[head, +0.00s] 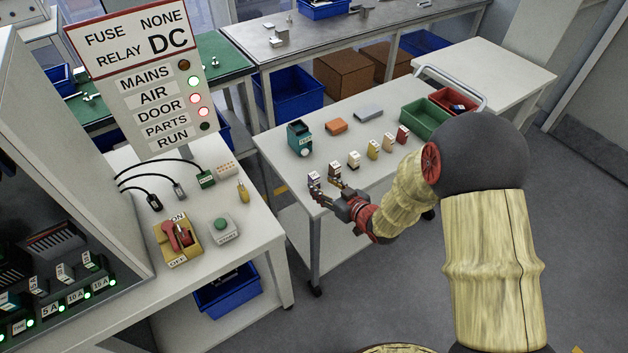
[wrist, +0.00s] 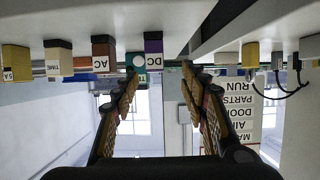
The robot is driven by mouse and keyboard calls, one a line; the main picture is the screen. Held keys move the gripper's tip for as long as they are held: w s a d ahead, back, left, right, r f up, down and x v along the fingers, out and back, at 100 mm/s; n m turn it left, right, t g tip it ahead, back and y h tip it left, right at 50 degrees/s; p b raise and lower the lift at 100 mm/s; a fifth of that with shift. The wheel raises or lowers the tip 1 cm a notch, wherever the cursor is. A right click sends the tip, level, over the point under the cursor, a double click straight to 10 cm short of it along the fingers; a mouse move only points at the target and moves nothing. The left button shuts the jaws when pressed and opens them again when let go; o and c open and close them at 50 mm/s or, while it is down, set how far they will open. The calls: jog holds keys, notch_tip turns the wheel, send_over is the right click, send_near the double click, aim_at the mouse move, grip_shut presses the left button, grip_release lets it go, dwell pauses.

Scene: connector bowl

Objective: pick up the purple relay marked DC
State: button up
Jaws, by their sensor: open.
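The purple relay marked DC (wrist: 153,52) shows upside down in the wrist view, white label facing me and purple part uppermost. In the head view it stands at the near left corner of the grey table (head: 313,181). My gripper (wrist: 160,80) is open and empty. Its two fingers point at the relay, which shows in the gap between the fingertips. Whether the tips reach around it I cannot tell. My gripper also shows in the head view (head: 327,190), low at the table's near edge. A brown relay marked AC (wrist: 103,58) stands beside it, outside the fingers.
Several more small parts stand in a row, including a dark-topped one marked TIME (wrist: 58,60). The sign (head: 140,60) reads RELAY DC.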

aim_at(317, 179)
jog(key=shift+x, duration=0.95)
jog(key=b+x, duration=0.1)
jog(key=x, duration=0.3)
jog(key=b+x, duration=0.1)
jog(key=shift+w+b, duration=0.3)
jog(key=shift+w, duration=0.25)
jog(key=shift+d, duration=0.1)
jog(key=c, duration=1.1)
grip_shut()
